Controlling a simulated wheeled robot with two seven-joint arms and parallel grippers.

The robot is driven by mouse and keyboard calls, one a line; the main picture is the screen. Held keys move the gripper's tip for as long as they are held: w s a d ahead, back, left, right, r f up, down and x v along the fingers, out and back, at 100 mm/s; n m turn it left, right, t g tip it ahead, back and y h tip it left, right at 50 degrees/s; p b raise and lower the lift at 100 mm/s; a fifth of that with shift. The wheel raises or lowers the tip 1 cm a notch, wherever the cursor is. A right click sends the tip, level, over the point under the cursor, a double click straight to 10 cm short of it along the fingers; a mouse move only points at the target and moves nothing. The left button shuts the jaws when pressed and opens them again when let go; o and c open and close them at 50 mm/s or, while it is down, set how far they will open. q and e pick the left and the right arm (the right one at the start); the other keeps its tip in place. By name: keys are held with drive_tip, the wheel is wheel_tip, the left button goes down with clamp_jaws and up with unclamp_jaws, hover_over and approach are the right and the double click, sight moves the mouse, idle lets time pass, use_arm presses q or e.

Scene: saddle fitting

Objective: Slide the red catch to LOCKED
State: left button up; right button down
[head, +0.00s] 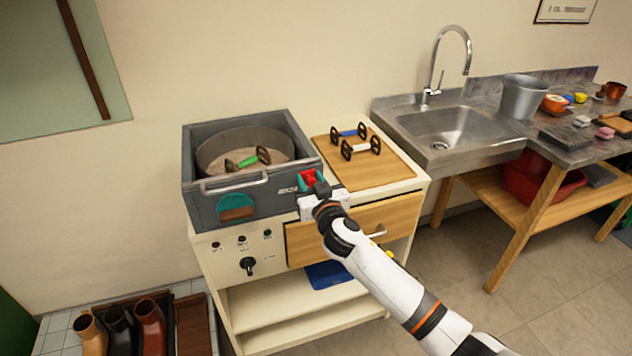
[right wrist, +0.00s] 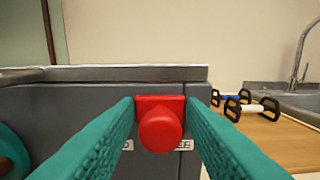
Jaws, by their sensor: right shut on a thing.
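The red catch (head: 307,176) is on the front of a grey box (head: 237,198), near its right end. In the right wrist view the red catch (right wrist: 160,128) has a square plate and a round knob. My right gripper (head: 316,187) is shut on it, with a teal finger on each side of the knob. A label ending in "D" (right wrist: 128,144) shows left of the catch. One ending in "EE" (right wrist: 186,144) shows right of it. The rest of both labels is hidden by the catch and fingers. My left gripper is not in view.
The box holds a round pan (head: 215,150) with a green-handled tool (head: 247,161). A metal bar handle (head: 234,184) crosses the box front. A wooden board (head: 380,172) with two more handled tools lies at the right. A drawer (head: 402,215) is below.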

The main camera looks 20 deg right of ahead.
drive_tip(key=a+b, duration=0.1)
drive_tip(key=a, duration=0.4)
drive_tip(key=shift+s, duration=0.15)
drive_tip(key=shift+d, duration=0.15)
drive_tip(key=c, duration=1.3)
unclamp_jaws()
drive_tip(key=shift+s+f, duration=0.1)
drive_tip(key=shift+s, duration=0.4)
drive_tip(key=b, duration=0.1)
approach(287, 177)
drive_tip(key=s, duration=0.5)
drive_tip(key=shift+s+d, duration=0.2)
drive_tip(key=shift+s, duration=0.15)
